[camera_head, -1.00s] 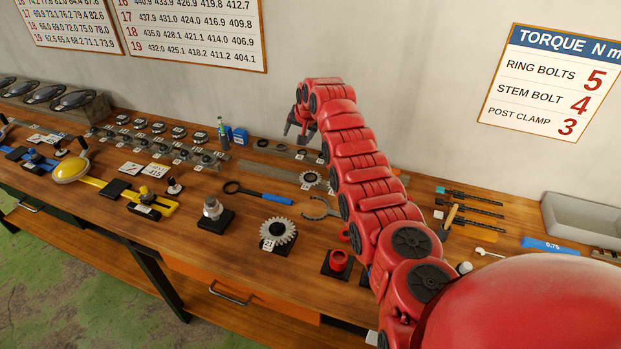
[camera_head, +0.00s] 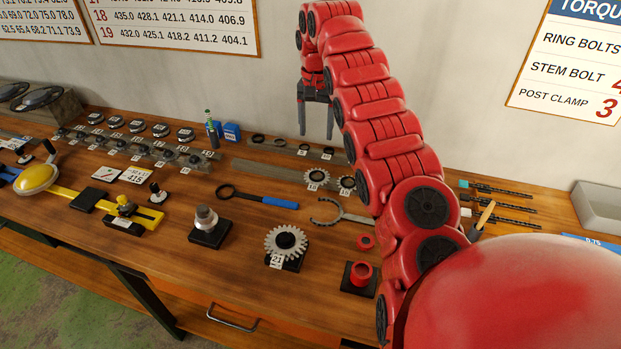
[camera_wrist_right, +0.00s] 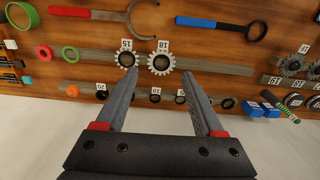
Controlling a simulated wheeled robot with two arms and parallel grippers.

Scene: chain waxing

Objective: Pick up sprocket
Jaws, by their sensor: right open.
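A large toothed sprocket (camera_head: 286,240) marked 21 rests on a black stand at the front of the bench. Two smaller sprockets stand at the rail farther back: one marked 18 (camera_head: 316,177) and one marked 15 (camera_head: 347,183) to its right. In the right wrist view, sprocket 18 (camera_wrist_right: 161,64) shows between the fingertips, and sprocket 15 (camera_wrist_right: 126,59) lies by the left fingertip. My right gripper (camera_head: 316,135) is open and empty, fingers pointing down, above the back of the bench and apart from the sprockets. My left gripper is out of view.
A blue-handled ring tool (camera_head: 265,199) and a hook tool (camera_head: 340,212) lie in front of the rail. A red cup (camera_head: 361,273) stands right of sprocket 21. Blue boxes (camera_head: 231,132) and a bottle stand at the back. The wall rises close behind.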

